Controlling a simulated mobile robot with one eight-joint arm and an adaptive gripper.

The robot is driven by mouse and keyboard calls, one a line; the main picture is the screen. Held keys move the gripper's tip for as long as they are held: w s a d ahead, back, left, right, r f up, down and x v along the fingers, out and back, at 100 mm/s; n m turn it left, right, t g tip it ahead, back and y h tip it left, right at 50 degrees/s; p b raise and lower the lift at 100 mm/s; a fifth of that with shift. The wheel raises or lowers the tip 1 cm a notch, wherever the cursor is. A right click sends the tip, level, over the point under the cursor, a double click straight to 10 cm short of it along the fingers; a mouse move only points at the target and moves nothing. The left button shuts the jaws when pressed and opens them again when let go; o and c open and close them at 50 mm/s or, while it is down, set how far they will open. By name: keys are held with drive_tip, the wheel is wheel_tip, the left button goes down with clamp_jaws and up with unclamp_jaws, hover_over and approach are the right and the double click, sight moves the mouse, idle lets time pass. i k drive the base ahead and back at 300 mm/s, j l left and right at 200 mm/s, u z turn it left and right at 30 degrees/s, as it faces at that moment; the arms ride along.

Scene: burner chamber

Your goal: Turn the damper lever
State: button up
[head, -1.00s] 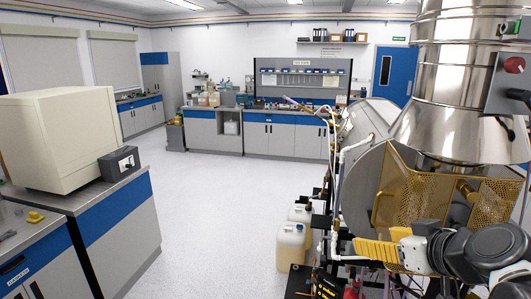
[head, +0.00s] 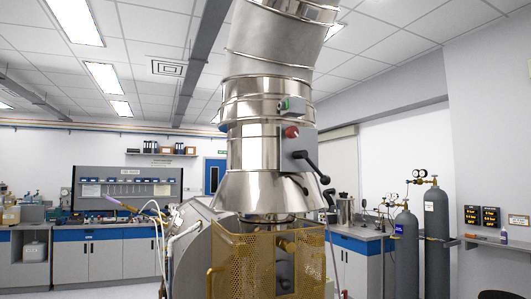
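The damper lever (head: 313,167) is a black handle with a knob at its end. It sticks out from a grey box (head: 299,143) on the side of the shiny metal duct (head: 254,150), near the middle of the head view. The lever slants down to the right. A red round knob (head: 291,132) sits on the same box above it.
A yellow perforated guard (head: 240,268) stands around the chamber below the duct hood. Grey gas cylinders (head: 436,235) stand at the right by the wall. A blue and grey bench (head: 90,255) runs along the back left. Free air lies right of the lever.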

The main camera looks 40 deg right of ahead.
sight(324, 179)
drive_tip(key=z, duration=1.25)
